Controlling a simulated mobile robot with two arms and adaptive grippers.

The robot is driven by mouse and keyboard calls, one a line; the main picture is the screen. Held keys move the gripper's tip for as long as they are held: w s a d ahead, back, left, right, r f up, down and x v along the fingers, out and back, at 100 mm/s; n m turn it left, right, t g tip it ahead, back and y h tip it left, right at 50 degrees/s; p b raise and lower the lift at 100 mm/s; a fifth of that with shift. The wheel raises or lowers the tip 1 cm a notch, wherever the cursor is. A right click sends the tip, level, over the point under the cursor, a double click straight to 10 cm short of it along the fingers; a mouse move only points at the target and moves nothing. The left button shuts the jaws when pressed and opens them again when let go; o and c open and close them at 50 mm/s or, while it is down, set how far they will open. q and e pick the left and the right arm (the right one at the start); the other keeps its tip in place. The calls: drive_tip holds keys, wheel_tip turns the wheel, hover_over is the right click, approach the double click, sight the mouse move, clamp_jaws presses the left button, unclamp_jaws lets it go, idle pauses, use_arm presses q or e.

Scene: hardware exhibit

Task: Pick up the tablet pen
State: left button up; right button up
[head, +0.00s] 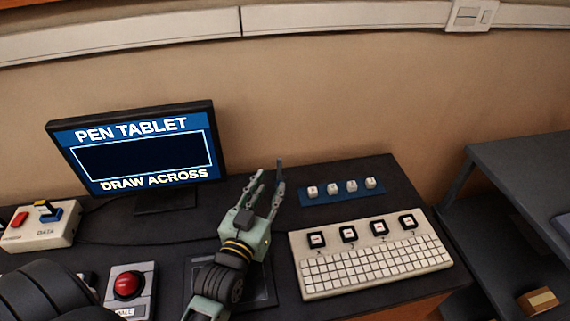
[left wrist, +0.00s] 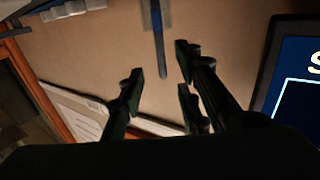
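The tablet pen appears to be the thin dark blue-grey stick (head: 279,168) at the fingertips of my left gripper (head: 267,188) in the head view. In the left wrist view a similar thin stick (left wrist: 158,40) hangs down from the top edge, in line with the gap between the fingers of my left gripper (left wrist: 160,68). The fingers are apart, and no grip on the stick shows. The dark tablet (head: 264,290) lies on the desk, partly hidden under my left arm. My right gripper is not in view.
A monitor (head: 140,150) reading "PEN TABLET DRAW ACROSS" stands behind to the left. A white keyboard (head: 375,265) and a blue strip with several keycaps (head: 340,190) lie to the right. A red button box (head: 130,287) and a DATA switch box (head: 45,228) are at left.

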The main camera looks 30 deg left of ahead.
sight(278, 169)
use_arm(q)
drive_tip(key=shift+w+a+r, duration=0.1)
drive_tip(key=shift+w+r, duration=0.05)
drive_tip(key=shift+w, duration=0.5)
drive_tip(key=shift+w+a+r, duration=0.1)
drive_tip(key=shift+w, duration=0.55)
drive_tip(key=w, duration=0.1)
drive_tip(key=w+p, duration=0.1)
drive_tip(key=w, duration=0.3)
drive_tip(key=shift+w+a+f, duration=0.15)
drive_tip(key=shift+w+a, duration=0.1)
drive_tip(key=shift+a, duration=0.15)
clamp_jaws()
